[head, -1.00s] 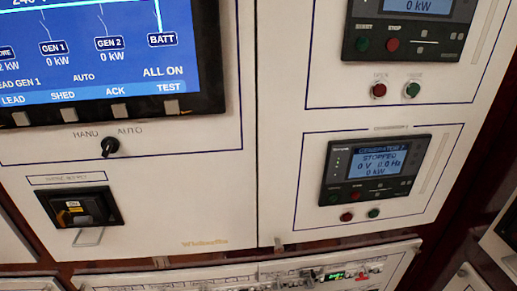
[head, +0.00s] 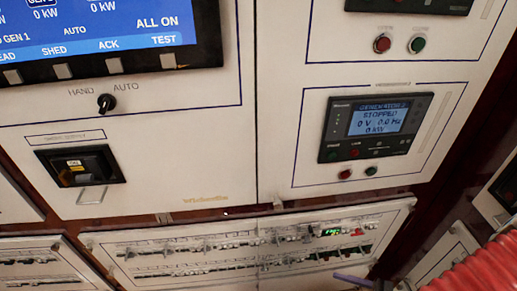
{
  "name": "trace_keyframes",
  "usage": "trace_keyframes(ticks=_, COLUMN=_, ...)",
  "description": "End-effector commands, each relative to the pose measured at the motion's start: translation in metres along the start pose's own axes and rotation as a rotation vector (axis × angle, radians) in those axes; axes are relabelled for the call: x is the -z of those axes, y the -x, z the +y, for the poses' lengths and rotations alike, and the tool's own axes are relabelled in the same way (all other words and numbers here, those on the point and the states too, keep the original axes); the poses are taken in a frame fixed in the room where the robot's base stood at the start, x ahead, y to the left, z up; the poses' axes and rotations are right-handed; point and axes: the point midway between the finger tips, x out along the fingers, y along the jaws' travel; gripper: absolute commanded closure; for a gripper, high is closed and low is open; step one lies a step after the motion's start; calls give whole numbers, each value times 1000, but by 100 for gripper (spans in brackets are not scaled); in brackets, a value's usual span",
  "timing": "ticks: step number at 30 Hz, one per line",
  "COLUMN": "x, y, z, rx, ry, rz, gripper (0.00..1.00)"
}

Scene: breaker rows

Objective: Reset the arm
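My gripper is not clearly in view. A red ribbed sleeve (head: 478,270) enters at the lower right and looks like part of my arm. A thin grey-purple rod (head: 352,281) shows at the bottom edge left of it; I cannot tell what it belongs to. Ahead is a white switchboard with a breaker panel (head: 150,236) at the bottom, holding two rows of small breakers and a small green-lit display (head: 331,232).
A generator controller (head: 375,127) reads STOPPED, 0 V, 0.0 Hz, 0 kW. Red (head: 382,44) and green (head: 418,45) buttons sit above it. A HAND/AUTO knob (head: 106,102) and a black breaker (head: 82,166) are at left, under a blue screen (head: 90,30).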

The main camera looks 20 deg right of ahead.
Motion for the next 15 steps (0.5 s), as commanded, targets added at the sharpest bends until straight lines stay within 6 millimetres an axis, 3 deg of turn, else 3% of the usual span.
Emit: trace_keyframes(ticks=15, x=-51, y=0, z=2, rx=-421, ry=223, rz=279, gripper=42)
